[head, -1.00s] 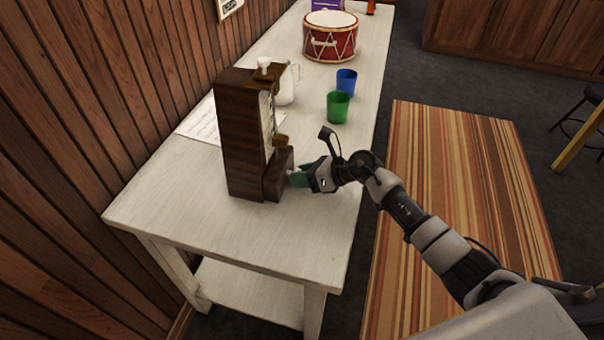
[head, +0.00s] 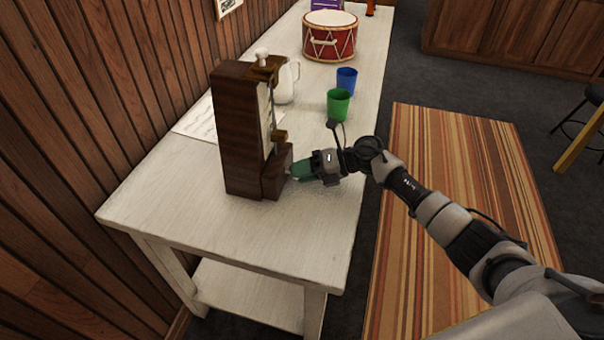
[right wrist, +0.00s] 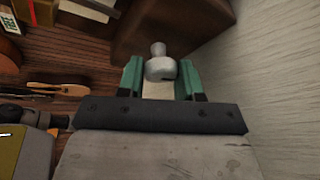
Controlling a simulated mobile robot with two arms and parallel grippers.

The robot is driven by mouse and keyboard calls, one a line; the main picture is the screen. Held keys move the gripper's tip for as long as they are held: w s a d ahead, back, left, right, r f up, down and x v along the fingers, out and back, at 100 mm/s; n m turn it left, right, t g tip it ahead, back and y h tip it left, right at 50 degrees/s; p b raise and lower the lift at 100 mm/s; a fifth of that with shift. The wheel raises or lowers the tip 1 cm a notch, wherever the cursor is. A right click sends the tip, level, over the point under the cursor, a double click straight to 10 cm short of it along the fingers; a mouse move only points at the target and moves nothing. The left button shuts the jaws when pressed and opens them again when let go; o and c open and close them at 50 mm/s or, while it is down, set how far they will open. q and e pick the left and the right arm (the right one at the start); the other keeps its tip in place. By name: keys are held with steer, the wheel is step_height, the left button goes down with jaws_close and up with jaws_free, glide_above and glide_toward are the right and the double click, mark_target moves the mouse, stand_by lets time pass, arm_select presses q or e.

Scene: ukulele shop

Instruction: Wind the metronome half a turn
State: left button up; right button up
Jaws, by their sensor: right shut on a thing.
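The metronome (head: 238,130) is a tall dark wooden case standing upright near the front end of the white table, with a brass-coloured weight (head: 280,135) on its face. My right gripper (head: 298,171) reaches in from the right at its low front block. In the right wrist view, the green fingertips (right wrist: 158,72) are shut on a silver winding key (right wrist: 160,52), one on each side of its rounded end. The key is mostly hidden by the fingers in the head view. My left gripper is not in view.
On the white table (head: 230,225), a paper sheet (head: 198,120) and white pitcher (head: 287,83) are behind the metronome. A green cup (head: 338,105), blue cup (head: 347,80) and red drum (head: 330,40) stand farther back. The near table end is clear.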

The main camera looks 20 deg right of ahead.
steer(key=shift+d, duration=0.1)
stand_by(0.3)
steer(key=o, duration=0.9)
steer(key=b+v, duration=0.1)
steer(key=v, duration=0.9)
steer(key=shift+d+b, duration=0.4)
steer(key=shift+d, duration=0.05)
